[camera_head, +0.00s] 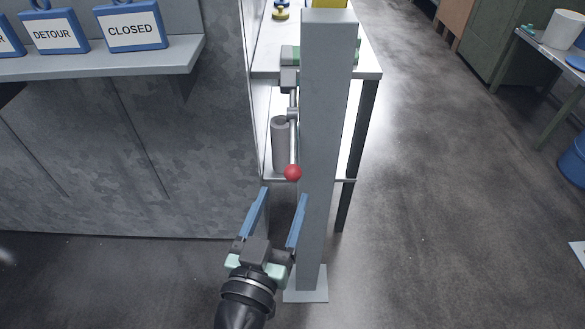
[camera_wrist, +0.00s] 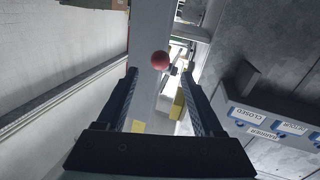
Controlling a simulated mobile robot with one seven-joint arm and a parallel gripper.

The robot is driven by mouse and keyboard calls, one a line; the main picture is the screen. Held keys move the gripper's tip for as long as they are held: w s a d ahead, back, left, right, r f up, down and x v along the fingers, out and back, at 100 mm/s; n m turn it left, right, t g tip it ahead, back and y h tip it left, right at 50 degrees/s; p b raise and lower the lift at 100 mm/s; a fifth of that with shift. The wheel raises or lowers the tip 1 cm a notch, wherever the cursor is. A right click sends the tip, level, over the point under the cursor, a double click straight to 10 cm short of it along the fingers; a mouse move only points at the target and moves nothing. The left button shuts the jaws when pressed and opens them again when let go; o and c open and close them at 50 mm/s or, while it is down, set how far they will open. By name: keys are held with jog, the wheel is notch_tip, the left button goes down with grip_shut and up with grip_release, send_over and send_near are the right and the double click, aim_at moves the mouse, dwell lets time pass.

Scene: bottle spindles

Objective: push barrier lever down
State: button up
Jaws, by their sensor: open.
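The barrier lever (camera_head: 293,140) is a thin metal rod on the left side of a grey post (camera_head: 325,160). It hangs down from a pivot and ends in a red ball knob (camera_head: 292,172). My gripper (camera_head: 285,193) is open and empty, just below and a little left of the knob in the head view, with blue fingers pointing up toward it. In the wrist view the red knob (camera_wrist: 160,60) shows beyond and between the fingertips of my gripper (camera_wrist: 160,72), apart from them. Most of the rod is hidden behind the knob in the wrist view.
A shelf (camera_head: 100,62) at the left carries signs, including a CLOSED sign (camera_head: 131,27) and a DETOUR sign (camera_head: 54,33). A grey cylinder (camera_head: 280,145) stands behind the lever on a lower shelf. Open floor (camera_head: 440,220) lies to the right of the post.

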aim_at(290, 180)
jog(key=x, duration=0.7)
jog(key=shift+w, duration=0.1)
grip_shut()
jog(key=shift+f, duration=0.1)
dwell(1.2)
